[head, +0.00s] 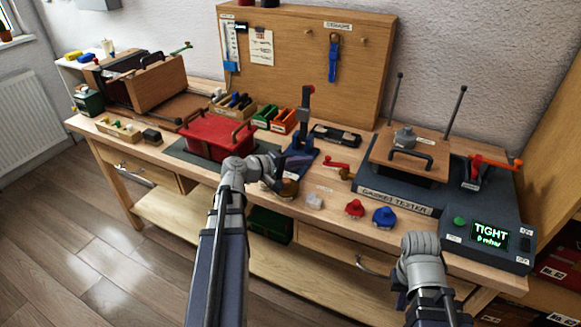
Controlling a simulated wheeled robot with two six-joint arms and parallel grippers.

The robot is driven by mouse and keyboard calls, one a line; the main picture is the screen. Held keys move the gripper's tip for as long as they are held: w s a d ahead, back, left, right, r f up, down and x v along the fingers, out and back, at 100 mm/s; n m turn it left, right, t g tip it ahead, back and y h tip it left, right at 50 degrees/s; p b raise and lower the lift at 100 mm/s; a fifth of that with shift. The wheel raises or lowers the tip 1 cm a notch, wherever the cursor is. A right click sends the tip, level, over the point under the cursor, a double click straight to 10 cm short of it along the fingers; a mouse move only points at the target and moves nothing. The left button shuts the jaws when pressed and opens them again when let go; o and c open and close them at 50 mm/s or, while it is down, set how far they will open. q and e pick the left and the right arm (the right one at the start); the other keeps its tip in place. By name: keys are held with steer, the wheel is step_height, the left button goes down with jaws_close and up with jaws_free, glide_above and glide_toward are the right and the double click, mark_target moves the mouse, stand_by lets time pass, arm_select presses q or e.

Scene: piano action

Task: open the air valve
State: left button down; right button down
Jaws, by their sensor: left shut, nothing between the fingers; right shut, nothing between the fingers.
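The gasket tester (395,203) is a dark box at the right of the bench. A small valve with a red lever (337,163) and a brass-coloured body (346,174) sits at its left side. The lever points left, away from the tester. No label naming it the air valve is readable. My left gripper (283,181) is shut and empty, left of the valve and apart from it, partly hidden by its own wrist. My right arm reaches up in front of the tester's display; its fingers do not show.
The tester's display (490,235) reads TIGHT with an mbar figure. A red-orange lever clamp (492,163) stands at its right. Red (355,208) and blue (384,217) knobs stand in front. A blue press (300,160) stands left of the valve. A red lidded box (215,137) lies further left.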

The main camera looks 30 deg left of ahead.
mark_target(326, 158)
arm_select(q)
steer(key=shift+b+x, duration=0.45)
steer(key=shift+x, duration=2.2)
arm_select(e)
steer(key=shift+f, duration=0.65)
arm_select(q)
steer(key=shift+w+a, duration=0.3)
steer(key=shift+w, duration=0.25)
steer(key=shift+w+a, duration=0.3)
steer(key=shift+w, duration=0.25)
steer(key=shift+s, duration=0.15)
steer(key=shift+d, duration=0.1)
